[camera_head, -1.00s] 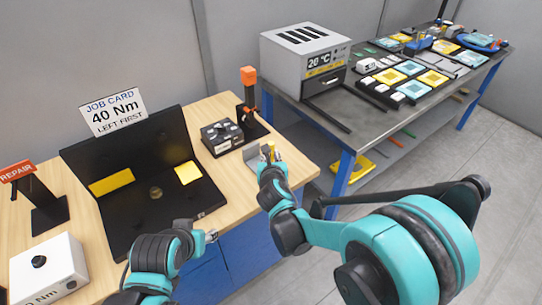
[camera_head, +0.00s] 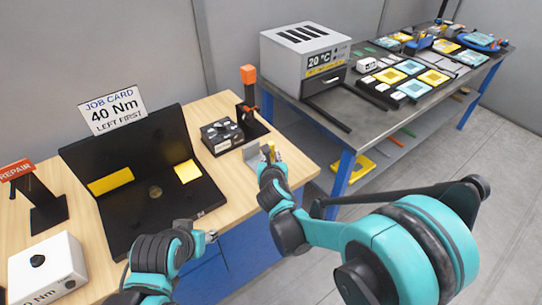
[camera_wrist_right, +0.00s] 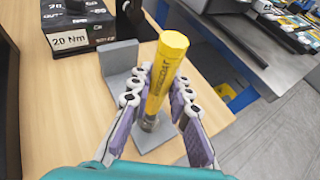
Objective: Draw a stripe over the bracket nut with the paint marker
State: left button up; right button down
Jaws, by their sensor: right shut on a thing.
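My right gripper (camera_wrist_right: 158,100) is shut on the yellow paint marker (camera_wrist_right: 168,65), its two purple-padded fingers on either side of it. The marker is slightly tilted, its dark lower end pointing down over the base of the grey L-shaped bracket (camera_wrist_right: 121,60). The bracket (camera_head: 251,154) stands near the bench's right edge in the head view, with my right gripper (camera_head: 268,160) over it. The nut is hidden behind the marker and fingers, so contact cannot be told. My left gripper (camera_head: 211,237) is low in front of the bench, mostly hidden by its own arm; its jaws are unclear.
A black box labelled 20 Nm (camera_wrist_right: 75,22) stands just behind the bracket. On the wooden bench (camera_head: 232,188) are a black open case (camera_head: 150,218), an orange-topped stand (camera_head: 249,76) and a white box (camera_head: 47,268). A grey metal table (camera_head: 350,118) stands to the right.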

aim_at(272, 146)
jog(key=shift+s+d, duration=0.15)
jog(key=shift+s, duration=0.2)
dwell(0.4)
jog(key=shift+r+p, duration=1.95)
jog(key=shift+r, duration=0.55)
